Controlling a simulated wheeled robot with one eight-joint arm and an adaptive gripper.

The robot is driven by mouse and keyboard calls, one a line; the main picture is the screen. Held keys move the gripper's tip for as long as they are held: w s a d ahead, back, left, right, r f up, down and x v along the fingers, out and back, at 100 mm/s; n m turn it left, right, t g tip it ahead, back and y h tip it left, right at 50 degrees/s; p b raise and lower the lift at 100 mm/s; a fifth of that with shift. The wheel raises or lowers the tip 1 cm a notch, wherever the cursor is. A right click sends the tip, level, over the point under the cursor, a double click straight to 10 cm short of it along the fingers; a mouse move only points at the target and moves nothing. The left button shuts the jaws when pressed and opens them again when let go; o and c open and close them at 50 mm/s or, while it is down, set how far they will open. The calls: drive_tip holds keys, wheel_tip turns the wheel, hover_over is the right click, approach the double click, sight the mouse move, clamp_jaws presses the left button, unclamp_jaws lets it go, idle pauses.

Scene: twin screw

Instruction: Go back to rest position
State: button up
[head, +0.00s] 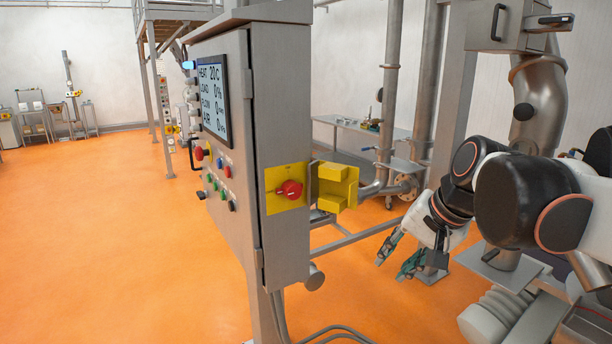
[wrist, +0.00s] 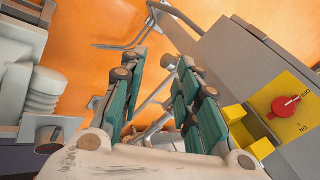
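My gripper (head: 396,262) is at the right of the head view, pointing down and to the left. Its green-padded fingers also show in the wrist view (wrist: 160,85), spread apart with nothing between them. It hangs in the air to the right of the grey control cabinet (head: 285,225), apart from it. My arm reaches in from the right edge, bent, in front of metal pipes. The red rotary switch (head: 290,190) on a yellow plate is on the cabinet's side, and it also shows at the right of the wrist view (wrist: 286,106).
A yellow bracket (head: 335,186) sticks out from the cabinet's side toward my gripper. Thick pipes (head: 389,80) and a grey bench (head: 360,135) stand behind. Cables run along the floor near the cabinet's post. The orange floor (head: 110,240) at left is clear.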

drive_tip(key=s+d+f+n+t+h+b, duration=0.2)
drive_tip(key=s+f+n, duration=0.4)
drive_tip(key=s+f, duration=0.8)
drive_tip(key=shift+s+d+n+h+b, duration=0.25)
drive_tip(key=shift+d+n+h+b, duration=0.1)
drive_tip(key=shift+h+b, duration=0.25)
